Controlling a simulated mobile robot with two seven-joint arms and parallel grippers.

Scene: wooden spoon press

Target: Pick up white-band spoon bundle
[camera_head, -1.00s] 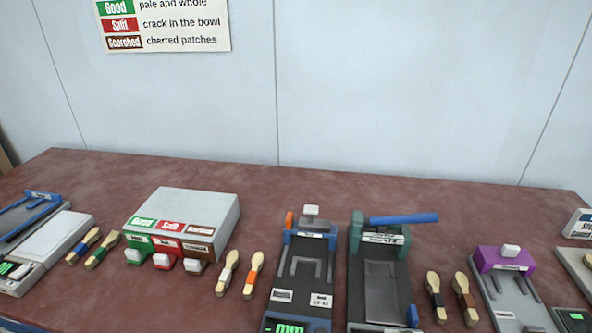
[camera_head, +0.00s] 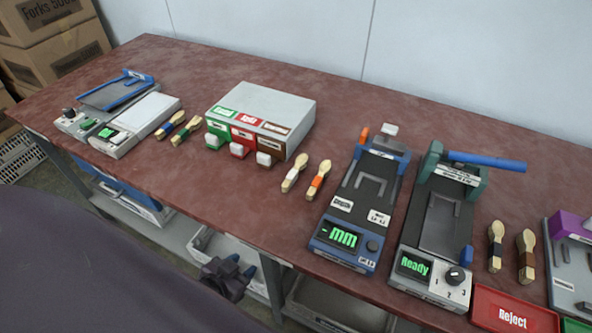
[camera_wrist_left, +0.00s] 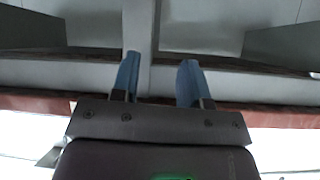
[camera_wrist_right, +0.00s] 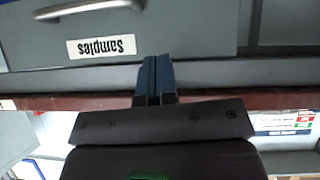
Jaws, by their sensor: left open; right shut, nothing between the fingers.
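The white-band spoon bundle (camera_head: 293,176) lies on the brown-red table, right of the grey three-button box. Its pale spoons are held by a white band. The orange-band bundle (camera_head: 318,180) lies just right of it. My left gripper (camera_head: 240,265) is open and empty, below and in front of the table's front edge, apart from the bundle. Its two blue fingers stand apart in the left wrist view (camera_wrist_left: 158,80). My right gripper (camera_wrist_right: 158,80) shows only in the right wrist view, its fingers together with nothing between them.
The grey box (camera_head: 262,108) with green, red and brown labels stands left of the bundle. The blue gauge (camera_head: 350,230) and the green-topped press (camera_head: 440,225) stand to the right. Other bundles (camera_head: 186,129) lie farther left. A lower shelf (camera_head: 180,236) holds bins under the table.

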